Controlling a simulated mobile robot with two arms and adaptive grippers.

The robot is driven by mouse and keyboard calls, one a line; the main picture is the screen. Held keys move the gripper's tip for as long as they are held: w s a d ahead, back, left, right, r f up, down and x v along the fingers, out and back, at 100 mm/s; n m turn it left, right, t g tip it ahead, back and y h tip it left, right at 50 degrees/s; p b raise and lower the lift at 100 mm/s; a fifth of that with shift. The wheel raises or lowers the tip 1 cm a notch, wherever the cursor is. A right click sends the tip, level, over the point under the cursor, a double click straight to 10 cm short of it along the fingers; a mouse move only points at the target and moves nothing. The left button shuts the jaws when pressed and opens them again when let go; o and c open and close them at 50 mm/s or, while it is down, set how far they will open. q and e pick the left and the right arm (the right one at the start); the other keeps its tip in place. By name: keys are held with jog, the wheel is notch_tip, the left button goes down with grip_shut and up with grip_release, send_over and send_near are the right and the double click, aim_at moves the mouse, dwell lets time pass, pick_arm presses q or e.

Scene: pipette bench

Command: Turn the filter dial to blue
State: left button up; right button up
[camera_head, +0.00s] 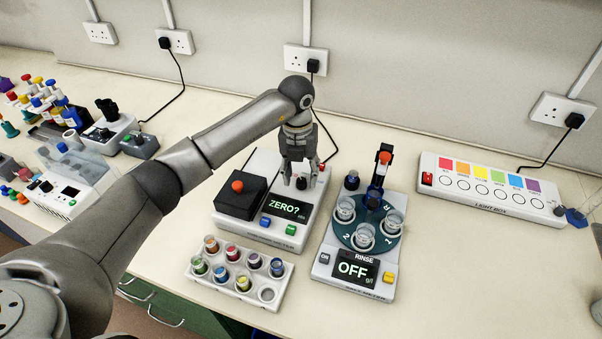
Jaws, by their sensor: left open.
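A white instrument (247,226) stands in the middle of the bench, with a screen (287,207) reading "ZERO?". A small dark knob (300,185), which looks like the filter dial, sits behind the screen. My left gripper (300,181) points down over it, open. Its fingertips are on either side of the knob; I cannot tell whether they touch it. The dial's colour marks and pointer are too small or hidden behind the gripper. My right gripper is not in view.
A black box with a red knob (238,187) is on the instrument's left. A rinse unit (325,262) reading "OFF" stands to the right. A vial rack (230,283) is in front. A light box (492,192) is at far right. Bare bench lies between the latter units.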

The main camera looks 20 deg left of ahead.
pick_arm(q)
jog(key=shift+f, duration=1.05)
grip_shut()
